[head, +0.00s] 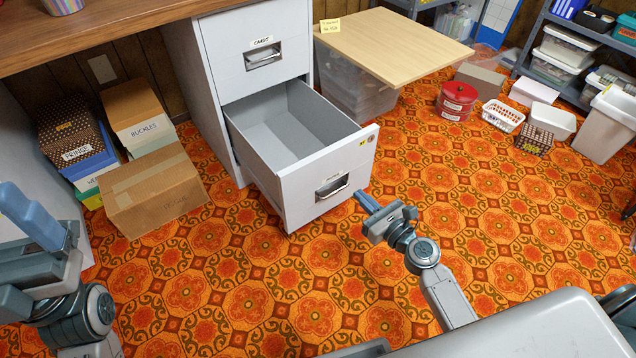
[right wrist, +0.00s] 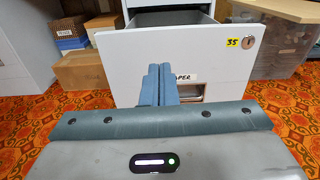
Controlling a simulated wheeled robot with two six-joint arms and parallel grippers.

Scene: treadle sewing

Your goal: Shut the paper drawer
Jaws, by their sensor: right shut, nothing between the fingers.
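The paper drawer (head: 328,182) is the lower drawer of a white filing cabinet (head: 208,92). It stands pulled far out, and its grey inside looks empty. Its front has a handle recess, a yellow tag and a round lock. The same front fills the middle of the right wrist view (right wrist: 135,68), where the label reads "PAPER", partly hidden by my fingers. My right gripper (head: 364,201) is shut and empty, its fingertips close before the front near the handle; I cannot tell whether they touch. My left gripper (head: 30,212) is at the left edge, away from the drawer; its opening is unclear.
The closed upper drawer (head: 258,42) is above. Cardboard boxes (head: 152,188) stand left of the cabinet. A wooden board (head: 395,40) over a clear bin (head: 350,88) is at the right, with a red tin (head: 456,100) beyond. Patterned floor before the drawer is clear.

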